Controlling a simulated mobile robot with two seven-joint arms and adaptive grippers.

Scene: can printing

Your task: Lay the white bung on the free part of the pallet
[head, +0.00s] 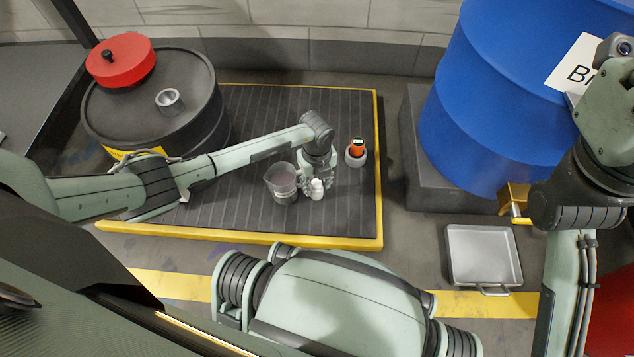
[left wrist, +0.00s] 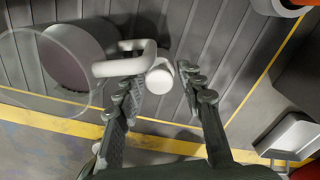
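The white bung (head: 317,190) is low over the dark ribbed pallet (head: 235,110), close to the pallet's front right part. My left gripper (head: 318,184) points down over it. In the left wrist view the bung (left wrist: 160,76) shows as a pale rounded end between my left fingers (left wrist: 160,98). The fingers are apart, with a visible gap on the right side. Whether the bung touches the pallet or the left finger I cannot tell. My right arm stands at the right edge; its gripper is outside the picture.
A clear jug (head: 281,180) stands on the pallet just left of the gripper; a white handle (left wrist: 118,66) lies close to my fingers. An orange device in a pale holder (head: 356,152) stands to the right. A black drum (head: 150,105) occupies the pallet's left; a metal tray (head: 484,254) lies off it.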

